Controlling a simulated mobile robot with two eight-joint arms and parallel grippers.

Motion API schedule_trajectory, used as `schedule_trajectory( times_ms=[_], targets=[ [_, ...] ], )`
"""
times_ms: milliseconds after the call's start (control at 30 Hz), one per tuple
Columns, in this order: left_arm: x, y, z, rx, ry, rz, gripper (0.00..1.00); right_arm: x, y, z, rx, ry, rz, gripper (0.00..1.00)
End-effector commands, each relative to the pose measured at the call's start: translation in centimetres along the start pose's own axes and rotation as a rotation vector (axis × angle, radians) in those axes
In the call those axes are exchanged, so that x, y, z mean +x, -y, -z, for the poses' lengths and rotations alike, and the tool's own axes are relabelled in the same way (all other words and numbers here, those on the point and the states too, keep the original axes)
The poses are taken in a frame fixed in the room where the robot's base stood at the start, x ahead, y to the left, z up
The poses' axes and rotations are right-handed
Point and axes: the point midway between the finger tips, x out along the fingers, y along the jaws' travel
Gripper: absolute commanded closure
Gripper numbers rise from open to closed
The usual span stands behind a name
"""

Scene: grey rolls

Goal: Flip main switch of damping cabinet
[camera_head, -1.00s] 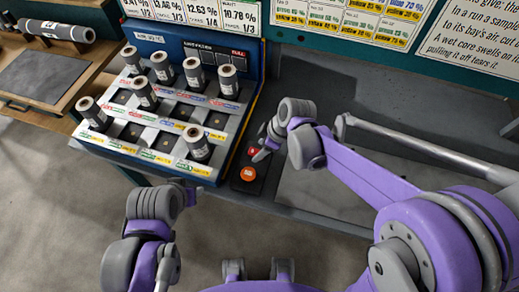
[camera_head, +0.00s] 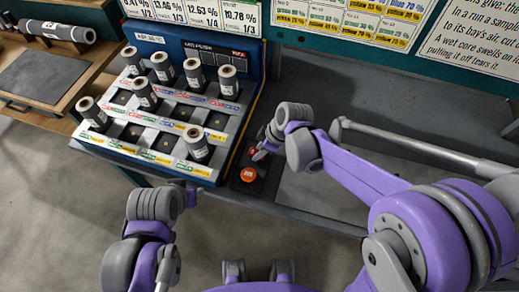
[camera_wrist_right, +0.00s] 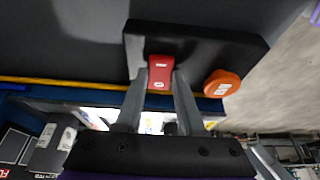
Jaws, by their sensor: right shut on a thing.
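The main switch is a small red rocker (camera_wrist_right: 160,72) on a black control box (camera_wrist_right: 190,48), beside an orange round button (camera_wrist_right: 222,83). In the head view the box, with the orange button (camera_head: 248,174), lies at the right edge of the blue damping cabinet (camera_head: 243,112). My right gripper (camera_head: 262,150) reaches down to the box and partly hides the switch. In the right wrist view its two fingers (camera_wrist_right: 159,84) are shut on the red switch, one on each side. My left arm shows at lower left, but its fingers do not show.
Several grey rolls (camera_head: 226,83) stand in the cabinet's tray rows. Display boards (camera_head: 374,20) hang behind. A wooden bench (camera_head: 75,88) with a dark plate and a lying roll is at the far left. Grey counter right of the box is bare.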

Motion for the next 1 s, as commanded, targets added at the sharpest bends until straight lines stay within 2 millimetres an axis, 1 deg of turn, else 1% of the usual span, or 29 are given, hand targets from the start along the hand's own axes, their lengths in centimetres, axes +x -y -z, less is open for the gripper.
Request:
schedule_trajectory(
  times_ms=[133,300,433,533,800,833,967,1000],
  targets=[
    [0.03,0.00,-0.03,0.000,0.000,0.000,0.50,0.11,0.06,0.37,-0.005,0.065,0.003,1.00],
    [0.36,0.00,-0.35,0.000,0.003,0.000,0.50,0.34,0.10,0.83,-0.006,0.229,0.004,1.00],
    [0.69,0.00,-0.65,0.000,0.005,0.000,0.50,0.45,0.06,1.02,-0.004,0.327,0.003,1.00],
    [0.75,0.00,-0.72,0.000,0.006,0.000,0.50,0.36,0.03,1.01,-0.001,0.361,0.001,1.00],
    [0.71,0.00,-0.68,0.000,0.005,0.000,0.50,0.28,0.02,0.98,0.001,0.365,0.000,1.00],
    [0.71,0.00,-0.68,0.000,0.005,0.000,0.50,0.28,0.02,0.97,0.001,0.365,0.001,0.59],
    [0.71,0.00,-0.68,0.000,0.005,0.000,0.50,0.28,0.01,0.99,0.001,0.364,0.001,0.36],
    [0.71,0.00,-0.67,0.000,0.005,0.000,0.50,0.28,0.01,0.99,0.000,0.364,0.001,0.32]
  ],
)
